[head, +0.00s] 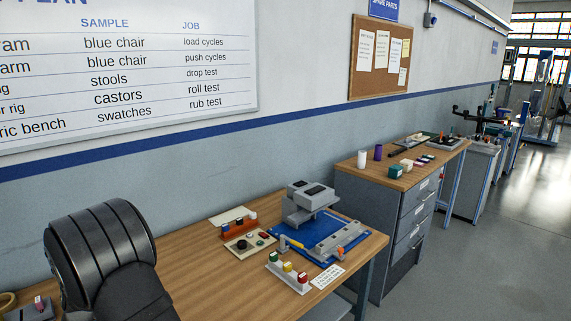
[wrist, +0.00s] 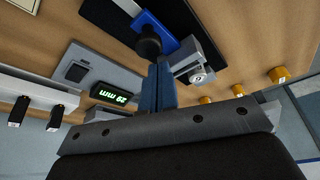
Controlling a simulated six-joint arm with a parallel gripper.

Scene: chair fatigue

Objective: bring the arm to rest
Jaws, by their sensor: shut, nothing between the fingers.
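My gripper (wrist: 160,72) shows in the wrist view as two blue fingers pressed together, with nothing between them. Behind them are the grey metal bar and black body of my gripper. The fingertips lie in front of a black round knob (wrist: 148,40) and a blue part over a wooden surface; I cannot tell whether they touch. In the head view, only a black part of my arm shows at the lower left, over the wooden bench (head: 175,280); my gripper is out of that view.
In the wrist view, a green-lit display (wrist: 109,96), a grey metal block (wrist: 200,72) and yellow knobs (wrist: 279,75) surround my gripper. In the head view, a blue mat (head: 320,237) with fixtures lies on the bench's right half. A drawer cabinet (head: 395,225) stands beyond.

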